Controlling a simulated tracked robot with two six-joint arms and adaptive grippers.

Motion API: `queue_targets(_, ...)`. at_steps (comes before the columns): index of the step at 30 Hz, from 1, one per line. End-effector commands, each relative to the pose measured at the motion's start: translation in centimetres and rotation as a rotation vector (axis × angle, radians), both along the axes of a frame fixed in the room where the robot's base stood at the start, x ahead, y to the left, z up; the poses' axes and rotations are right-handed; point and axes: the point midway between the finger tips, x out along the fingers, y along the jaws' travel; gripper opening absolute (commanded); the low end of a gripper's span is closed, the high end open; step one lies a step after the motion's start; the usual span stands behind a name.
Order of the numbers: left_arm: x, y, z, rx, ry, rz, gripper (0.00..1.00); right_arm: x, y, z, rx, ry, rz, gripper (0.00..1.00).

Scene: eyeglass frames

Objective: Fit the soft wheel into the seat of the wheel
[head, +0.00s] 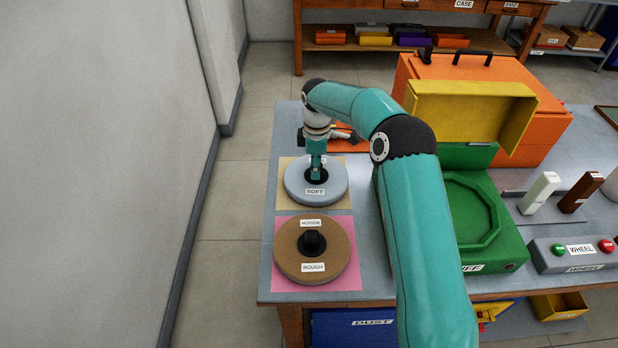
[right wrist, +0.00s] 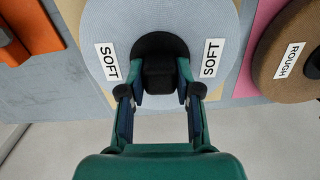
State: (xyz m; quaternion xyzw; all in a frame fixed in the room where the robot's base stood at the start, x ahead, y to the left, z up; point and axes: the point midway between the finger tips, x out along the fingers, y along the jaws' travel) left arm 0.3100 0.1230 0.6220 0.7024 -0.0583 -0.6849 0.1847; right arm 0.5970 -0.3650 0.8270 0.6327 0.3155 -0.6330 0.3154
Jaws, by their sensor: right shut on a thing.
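The soft wheel (head: 298,192) is a light grey disc with "SOFT" labels and a dark central knob. It lies flat on the tan mat (head: 285,172), and also fills the top of the right wrist view (right wrist: 110,32). My right gripper (head: 316,174) points down over it, its fingers shut on the dark knob in the right wrist view (right wrist: 161,84). The seat (head: 465,212) is an octagonal recess in the green machine to the right, under a raised yellow lid (head: 470,108). My right arm hides the machine's left part. My left gripper is out of view.
The brown rough wheel (head: 290,257) lies on a pink mat (head: 350,280) just in front. An orange case (head: 550,125) stands behind the machine. A control box (head: 575,256) with green and red buttons, and a white and a brown block, stand at right.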

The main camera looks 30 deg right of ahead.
Motion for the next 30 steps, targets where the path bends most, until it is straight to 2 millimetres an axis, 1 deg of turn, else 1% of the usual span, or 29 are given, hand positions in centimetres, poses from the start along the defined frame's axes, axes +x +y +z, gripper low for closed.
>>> queue_targets(5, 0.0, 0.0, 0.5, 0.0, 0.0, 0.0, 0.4, 0.1, 0.0, 0.7, -0.001, -0.003, 0.0, 0.0)
queue_targets(21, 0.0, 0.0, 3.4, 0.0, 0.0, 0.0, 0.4, 0.0, 0.0, 3.8, 0.0, -0.002, 0.0, 0.0)
queue_targets(25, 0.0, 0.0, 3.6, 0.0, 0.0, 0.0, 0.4, 0.0, 0.0, 4.2, 0.0, -0.001, 0.0, 0.0)
queue_targets(30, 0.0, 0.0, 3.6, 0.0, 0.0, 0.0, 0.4, 0.0, 0.0, 4.1, 0.0, -0.001, 0.0, 0.0)
